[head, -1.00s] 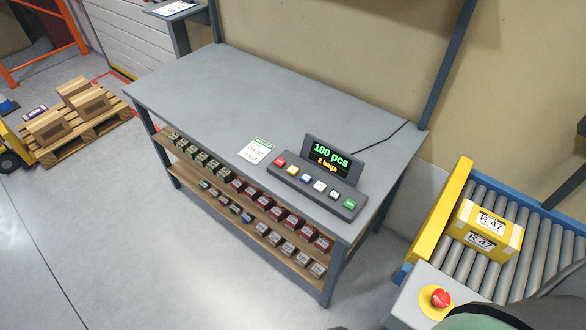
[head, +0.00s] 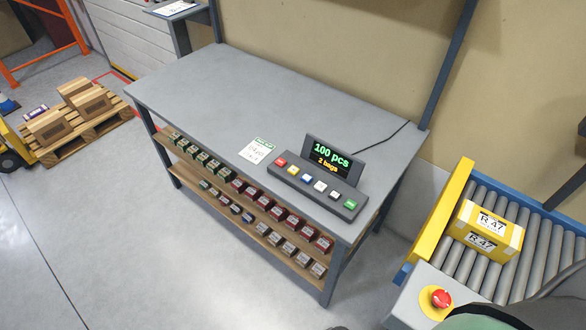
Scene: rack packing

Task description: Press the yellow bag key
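The yellow bag key (head: 293,170) is the second key from the left on a grey key panel (head: 327,203) on the workbench. A red key (head: 281,161) is to its left and a blue key (head: 306,178) to its right. The display (head: 332,157) behind the keys reads "100 pcs" in green and "2 bags" in yellow. Neither of my grippers is in view.
A printed card (head: 256,151) lies left of the panel. The grey benchtop (head: 240,90) is otherwise clear. Shelves below hold several small boxes. At right, a roller conveyor (head: 545,240) carries a yellow box (head: 486,230) marked R 47, near a red stop button (head: 442,298). A loaded pallet (head: 88,130) stands left.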

